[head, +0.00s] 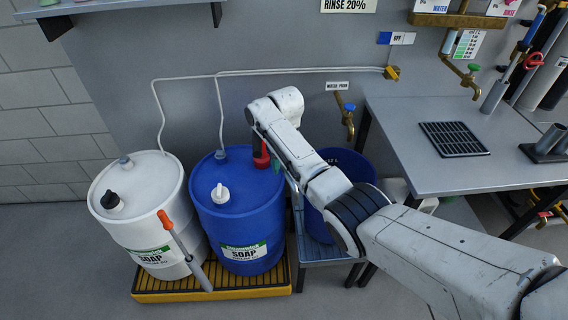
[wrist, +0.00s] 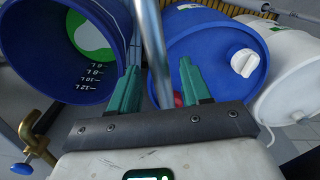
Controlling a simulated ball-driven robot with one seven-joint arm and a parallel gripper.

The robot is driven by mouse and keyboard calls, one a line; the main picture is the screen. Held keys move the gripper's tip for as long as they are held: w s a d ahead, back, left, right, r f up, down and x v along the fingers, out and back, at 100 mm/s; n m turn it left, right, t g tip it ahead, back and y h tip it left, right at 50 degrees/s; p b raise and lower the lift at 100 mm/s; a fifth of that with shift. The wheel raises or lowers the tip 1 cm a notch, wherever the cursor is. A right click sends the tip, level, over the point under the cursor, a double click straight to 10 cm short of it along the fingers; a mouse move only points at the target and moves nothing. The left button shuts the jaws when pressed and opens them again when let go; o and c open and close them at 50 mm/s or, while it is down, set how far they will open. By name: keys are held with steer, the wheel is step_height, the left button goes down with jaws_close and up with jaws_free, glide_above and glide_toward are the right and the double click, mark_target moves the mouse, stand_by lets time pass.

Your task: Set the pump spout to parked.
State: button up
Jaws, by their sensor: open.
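The blue soap drum (head: 222,205) carries a red and black pump part (head: 261,158) on the right of its top. A grey metal tube (wrist: 150,35), which looks like the pump spout, passes between the fingers of my gripper (wrist: 158,68) in the wrist view. The green fingers stand open on either side of it, with a gap visible on both sides. A bit of red (wrist: 178,99) shows behind the tube. In the head view my arm hides most of the gripper, and I cannot make out the spout or its direction there.
A white soap drum (head: 138,210) stands left of the blue one on a yellow-edged pallet (head: 215,290). A blue bucket (wrist: 85,50) with litre marks stands beside the blue drum, partly behind my arm. A brass tap (head: 348,120) and a grey table (head: 400,130) are to the right.

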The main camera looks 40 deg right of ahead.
step_height(320, 180, up, 11)
steer(key=b, duration=0.1)
steer(key=shift+f, duration=0.2)
steer(key=shift+d, duration=0.1)
